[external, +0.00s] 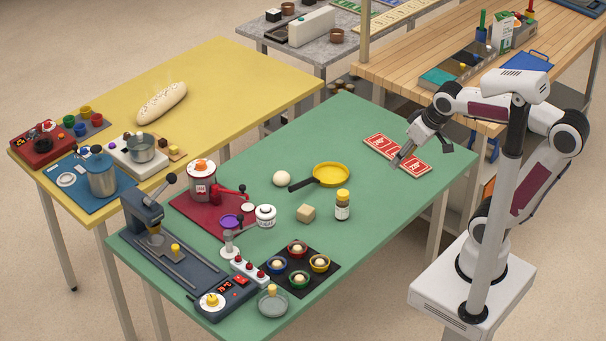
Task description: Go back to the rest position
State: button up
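My gripper (400,158) is at the right end of the green table (375,225), pointing down and to the left. It is over or just beside a red panel with white markings (380,146). The fingers are small and seen from the side, so I cannot tell whether they are open or shut. No held object is visible. My arm is bent, with its base at the lower right.
A wooden counter (400,70) is behind. The green table's front right is clear.

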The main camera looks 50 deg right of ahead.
jog(key=s+d+f, duration=0.3)
jog(key=s+f, duration=0.1)
jog(key=s, duration=0.3)
jog(key=shift+s+d+m, duration=0.3)
